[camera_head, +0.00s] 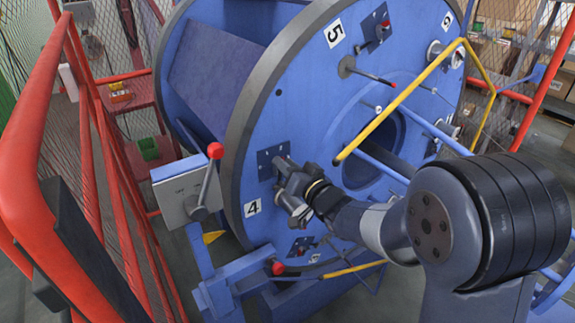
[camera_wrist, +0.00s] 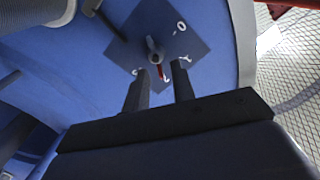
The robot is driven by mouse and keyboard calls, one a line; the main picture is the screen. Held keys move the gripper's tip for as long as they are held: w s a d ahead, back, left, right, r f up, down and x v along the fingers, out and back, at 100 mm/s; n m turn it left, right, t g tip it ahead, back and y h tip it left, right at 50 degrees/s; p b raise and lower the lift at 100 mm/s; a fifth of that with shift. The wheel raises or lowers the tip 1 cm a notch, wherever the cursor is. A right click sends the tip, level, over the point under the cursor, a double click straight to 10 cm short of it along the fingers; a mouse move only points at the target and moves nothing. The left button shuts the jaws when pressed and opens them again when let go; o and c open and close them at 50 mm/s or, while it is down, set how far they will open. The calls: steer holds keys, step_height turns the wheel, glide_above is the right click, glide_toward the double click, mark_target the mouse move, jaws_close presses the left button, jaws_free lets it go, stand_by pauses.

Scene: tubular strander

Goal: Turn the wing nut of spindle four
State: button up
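The wing nut (camera_wrist: 153,50) of spindle four is a small grey metal piece with a red tip. It sits on a dark square plate (camera_wrist: 183,35) with white digits. In the head view the plate (camera_head: 264,165) is on the blue disc, above the white "4" label (camera_head: 252,208); my gripper hides the nut there. My gripper (camera_head: 281,165) reaches the plate from the right. In the wrist view my gripper (camera_wrist: 160,72) has its two dark fingers apart, with the red tip showing between their ends. I cannot tell whether they touch the nut.
The blue disc (camera_head: 300,110) carries similar plates near labels 5 (camera_head: 334,33) and 6. A yellow bar (camera_head: 405,95) crosses in front of it, close above my arm. A grey box with a red-knobbed lever (camera_head: 208,175) stands left. A red railing (camera_head: 35,110) borders the left side.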

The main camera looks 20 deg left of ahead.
jaws_close()
steer(key=shift+f+n+b, duration=0.1)
steer(key=shift+n+b, duration=0.3)
steer(key=shift+b, duration=0.2)
steer(key=n+b, duration=0.3)
steer(key=s+n+b, duration=0.1)
steer(key=n+b, duration=0.3)
steer(key=a+n+b, duration=0.1)
steer(key=n+b, duration=0.2)
steer(key=n, duration=0.1)
steer(key=shift+s+b, duration=0.15)
steer(key=shift+b, duration=0.2)
steer(key=n+b, duration=0.1)
steer(key=n, duration=0.1)
steer(key=n+b, duration=0.3)
steer(key=n, duration=0.1)
steer(key=shift+s+a+f, duration=0.2)
steer(key=shift+a+f, duration=0.05)
steer(key=shift+f, duration=0.15)
steer(key=n+b, duration=0.1)
steer(key=n, duration=0.1)
steer(key=n+b, duration=0.1)
steer(key=n, duration=0.1)
steer(key=n+b, duration=0.1)
steer(key=n, duration=0.1)
steer(key=shift+s+f+b, duration=0.1)
steer(key=shift+f+b, duration=0.15)
steer(key=shift+b, duration=0.15)
steer(key=shift+n, duration=0.3)
